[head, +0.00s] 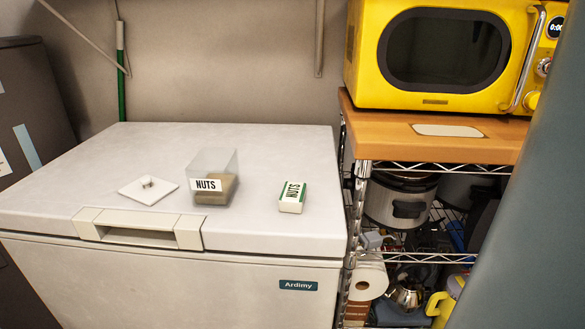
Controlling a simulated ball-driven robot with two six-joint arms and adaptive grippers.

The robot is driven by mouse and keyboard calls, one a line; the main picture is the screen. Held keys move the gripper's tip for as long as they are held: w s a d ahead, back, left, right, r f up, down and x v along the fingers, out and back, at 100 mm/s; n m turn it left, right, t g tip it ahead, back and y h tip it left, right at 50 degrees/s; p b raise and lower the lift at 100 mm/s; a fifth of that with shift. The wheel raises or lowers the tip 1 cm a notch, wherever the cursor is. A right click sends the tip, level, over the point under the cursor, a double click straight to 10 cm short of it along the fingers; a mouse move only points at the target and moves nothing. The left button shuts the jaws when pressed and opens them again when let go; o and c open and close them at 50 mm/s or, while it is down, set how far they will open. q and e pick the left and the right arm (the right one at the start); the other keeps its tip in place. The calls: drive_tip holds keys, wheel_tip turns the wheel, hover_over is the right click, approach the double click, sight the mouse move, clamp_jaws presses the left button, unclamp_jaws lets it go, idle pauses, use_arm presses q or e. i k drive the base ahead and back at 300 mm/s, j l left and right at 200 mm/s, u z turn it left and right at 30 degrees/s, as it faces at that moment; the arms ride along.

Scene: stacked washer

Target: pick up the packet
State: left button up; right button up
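A white square lid with a small round knob (148,188) lies flat left of the container. Neither of my grippers shows in the head view.
A wire shelf rack with a wooden top (435,138) stands right of the freezer, bearing a yellow microwave (440,50). Pots and a paper roll (368,279) fill its lower shelves. The freezer handle (138,229) is at the front edge. The lid is clear around the packet.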

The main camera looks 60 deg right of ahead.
sight(291, 199)
drive_tip(key=z, duration=1.75)
